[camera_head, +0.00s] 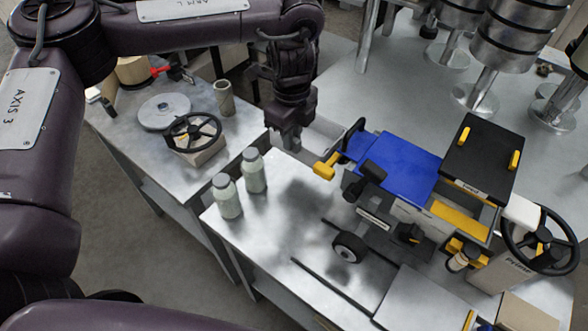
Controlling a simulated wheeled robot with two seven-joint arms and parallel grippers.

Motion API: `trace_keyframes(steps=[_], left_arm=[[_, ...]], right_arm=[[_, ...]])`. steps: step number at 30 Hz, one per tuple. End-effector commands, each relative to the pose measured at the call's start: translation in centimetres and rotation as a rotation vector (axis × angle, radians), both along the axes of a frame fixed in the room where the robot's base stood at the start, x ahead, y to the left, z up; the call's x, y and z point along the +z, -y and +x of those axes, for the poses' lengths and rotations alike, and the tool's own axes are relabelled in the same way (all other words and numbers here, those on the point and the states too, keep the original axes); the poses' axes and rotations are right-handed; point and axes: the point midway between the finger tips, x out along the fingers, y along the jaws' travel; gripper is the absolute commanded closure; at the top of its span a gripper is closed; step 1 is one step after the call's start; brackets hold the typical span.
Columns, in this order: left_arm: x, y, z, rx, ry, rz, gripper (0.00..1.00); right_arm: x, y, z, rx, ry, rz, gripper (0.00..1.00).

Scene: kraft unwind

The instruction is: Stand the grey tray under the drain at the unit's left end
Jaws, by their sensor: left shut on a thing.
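The blue unit (401,160) stands on the metal bench, with a black box on top toward its right. A yellow drain fitting (325,168) sticks out at its left end. My left gripper (290,143) reaches down from above, just left of and behind the drain fitting. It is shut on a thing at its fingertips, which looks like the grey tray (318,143). The tray is mostly hidden by the gripper and the unit, and its grey blends with the bench, so its exact pose is unclear. My right gripper is not in view.
Two pale green bottles (227,197) with grey caps stand on the bench left of the unit. A side table holds a black handwheel (192,131), a grey disc (164,111) and a brown tube (224,97). A flat grey panel (425,303) lies in front.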

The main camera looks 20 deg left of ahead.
Motion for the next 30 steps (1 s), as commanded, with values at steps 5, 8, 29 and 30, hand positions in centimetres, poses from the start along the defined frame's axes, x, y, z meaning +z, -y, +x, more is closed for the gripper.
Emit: trace_keyframes(steps=[5, 8, 29, 30], left_arm=[[-4.9, 0.1, -0.1, 0.002, -0.006, -0.002, 1.00], [-6.6, 0.0, -0.1, 0.003, -0.004, -0.001, 1.00], [-11.8, 0.0, 0.0, 0.001, 0.001, 0.001, 1.00], [-11.8, 0.0, 0.0, 0.001, 0.001, 0.001, 1.00]], right_arm=[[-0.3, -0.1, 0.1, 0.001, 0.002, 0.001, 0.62], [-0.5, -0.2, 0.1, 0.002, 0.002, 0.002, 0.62], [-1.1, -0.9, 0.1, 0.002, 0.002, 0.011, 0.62], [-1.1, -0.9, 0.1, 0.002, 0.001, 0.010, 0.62]])
